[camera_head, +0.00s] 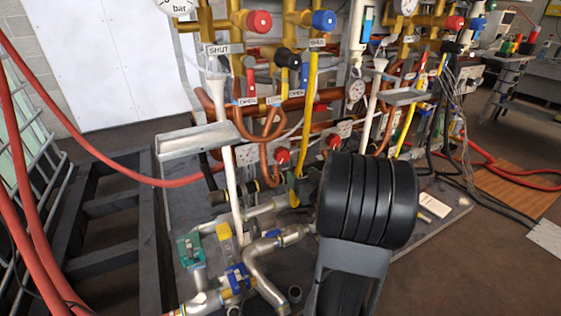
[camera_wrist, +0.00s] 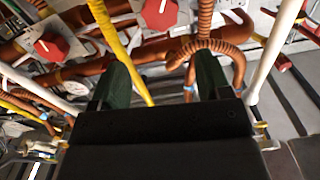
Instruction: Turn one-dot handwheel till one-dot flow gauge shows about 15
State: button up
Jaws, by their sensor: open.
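Two red handwheels on pale plates show in the wrist view, one at the left (camera_wrist: 50,46) and one at the top middle (camera_wrist: 160,14). In the head view, red handwheels sit low on the pipework, one at the left (camera_head: 282,156) and one to its right (camera_head: 333,141). I cannot make out dots on any of them. My gripper (camera_wrist: 163,78) is open with dark green fingers apart, below the top-middle handwheel in the wrist picture and not seen holding anything. A small round gauge (camera_head: 357,90) stands above; its reading and marks are too small to tell.
A yellow pipe (camera_wrist: 125,52) and a ribbed copper pipe (camera_wrist: 206,45) pass near my fingers. White pipes (camera_head: 228,170) and a metal tray (camera_head: 198,141) stand at the left in the head view. My black arm hides the lower middle.

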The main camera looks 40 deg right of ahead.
aim_at(284, 156)
jog(key=w+b, duration=0.1)
jog(key=w, duration=0.3)
jog(key=w+d+b, duration=0.1)
jog(key=w, duration=0.3)
jog(key=w+b, duration=0.1)
jog(key=w, duration=0.4)
jog(key=shift+d, duration=0.35)
jog(key=shift+c, duration=0.2)
